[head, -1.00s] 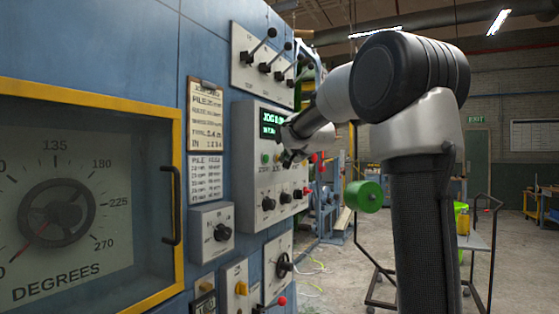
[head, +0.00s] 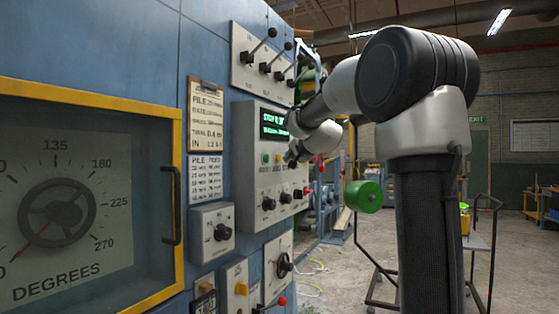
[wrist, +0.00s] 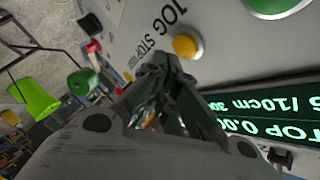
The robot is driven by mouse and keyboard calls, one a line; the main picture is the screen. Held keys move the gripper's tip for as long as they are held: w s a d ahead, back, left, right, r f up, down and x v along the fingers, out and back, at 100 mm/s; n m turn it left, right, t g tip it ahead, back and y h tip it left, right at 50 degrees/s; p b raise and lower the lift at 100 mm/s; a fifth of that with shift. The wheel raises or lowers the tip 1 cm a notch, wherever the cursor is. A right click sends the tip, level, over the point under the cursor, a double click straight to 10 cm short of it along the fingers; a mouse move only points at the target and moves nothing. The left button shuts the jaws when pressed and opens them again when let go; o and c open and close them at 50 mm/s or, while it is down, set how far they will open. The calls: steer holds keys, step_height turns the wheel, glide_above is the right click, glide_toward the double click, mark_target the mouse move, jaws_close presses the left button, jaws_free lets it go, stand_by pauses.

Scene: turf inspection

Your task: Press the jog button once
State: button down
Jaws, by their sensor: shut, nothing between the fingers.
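The yellow button (wrist: 187,46) sits on the grey control panel (wrist: 235,50) beside the printed words JOG and STOP in the wrist view. In the head view my gripper hides or crowds this part of the panel (head: 245,140). My gripper (wrist: 172,62) is shut and empty, with its tips close to the yellow button; the button's face shows and the tips look slightly apart from it. My gripper (head: 291,156) points at the panel in the head view. The green display (head: 273,125) above the buttons starts with STOP; it also shows in the wrist view (wrist: 260,125).
A green button (head: 265,158) is left of my gripper, and black knobs (head: 268,204) lie below. A lever panel (head: 262,58) is above, a switch box (head: 212,232) lower left. A green roller (head: 363,196) and a cart stand right. Floor beyond is partly clear.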

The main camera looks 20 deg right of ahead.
steer(key=s+d, duration=0.1)
steer(key=s, duration=0.1)
steer(key=s+d, duration=0.2)
stand_by(0.4)
stand_by(0.6)
steer(key=s+a+f+n+g+y, duration=0.25)
steer(key=s+f+n+g, duration=0.2)
steer(key=f, duration=0.65)
steer(key=s+a+f+n+g, duration=0.2)
steer(key=s+f, duration=0.3)
steer(key=s, duration=0.6)
steer(key=s+a+f+n+g, duration=0.2)
steer(key=s+a+f+n, duration=0.1)
steer(key=s, duration=0.9)
steer(key=s+a+f+n+g, duration=0.2)
steer(key=s+f, duration=0.5)
steer(key=s, duration=0.4)
steer(key=shift+s+a+f+n+h, duration=0.25)
steer(key=shift+a+n+h, duration=0.1)
steer(key=shift+a+n, duration=0.5)
steer(key=shift+a+g, duration=0.1)
steer(key=shift+g, duration=0.15)
